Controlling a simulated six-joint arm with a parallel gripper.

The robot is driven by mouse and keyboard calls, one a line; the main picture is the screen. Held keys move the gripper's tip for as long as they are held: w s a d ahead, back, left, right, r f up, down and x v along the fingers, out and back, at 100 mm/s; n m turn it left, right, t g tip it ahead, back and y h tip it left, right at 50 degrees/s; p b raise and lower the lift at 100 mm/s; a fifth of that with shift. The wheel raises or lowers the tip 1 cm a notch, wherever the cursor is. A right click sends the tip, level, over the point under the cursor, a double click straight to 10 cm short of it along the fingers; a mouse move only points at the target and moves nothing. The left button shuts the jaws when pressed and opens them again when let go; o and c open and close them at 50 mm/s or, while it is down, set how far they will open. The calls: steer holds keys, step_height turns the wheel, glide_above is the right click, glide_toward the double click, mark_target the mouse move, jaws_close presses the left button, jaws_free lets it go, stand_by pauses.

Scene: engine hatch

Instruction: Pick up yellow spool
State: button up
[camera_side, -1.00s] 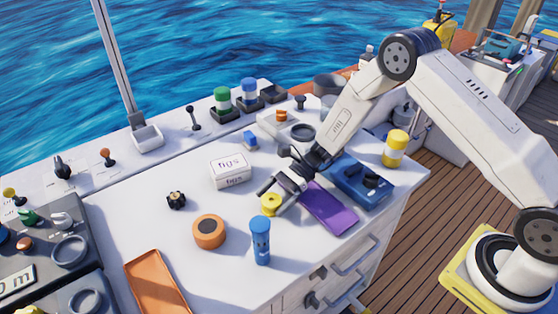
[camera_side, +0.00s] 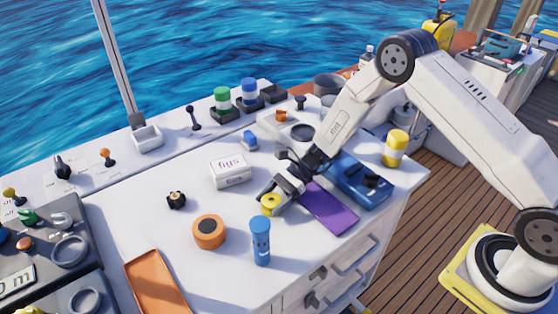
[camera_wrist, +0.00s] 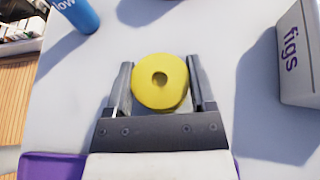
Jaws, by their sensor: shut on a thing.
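The yellow spool (camera_side: 270,204) stands on the white counter with its round holed top facing up. It also shows in the wrist view (camera_wrist: 160,81). My gripper (camera_side: 269,203) is down at the counter with one finger on each side of the spool. In the wrist view my gripper (camera_wrist: 160,85) is shut on the spool, whose round top sits between the two fingers. I see no clear gap between the spool's base and the counter.
A blue cylinder (camera_side: 260,240) stands in front of the spool, and an orange roll (camera_side: 208,231) lies to its left. A white figs box (camera_side: 230,171) is behind. A purple flat piece (camera_side: 327,207) and a blue case (camera_side: 360,180) lie to the right.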

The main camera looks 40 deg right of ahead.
mark_target(271, 200)
steer(key=shift+r, duration=0.1)
steer(key=shift+r, duration=1.55)
steer(key=s+d+r, duration=0.3)
steer(key=s+r, duration=0.6)
steer(key=s, duration=0.4)
steer(key=shift+s+d+r, duration=0.3)
steer(key=shift+r, duration=0.05)
steer(key=shift+w+a, duration=0.1)
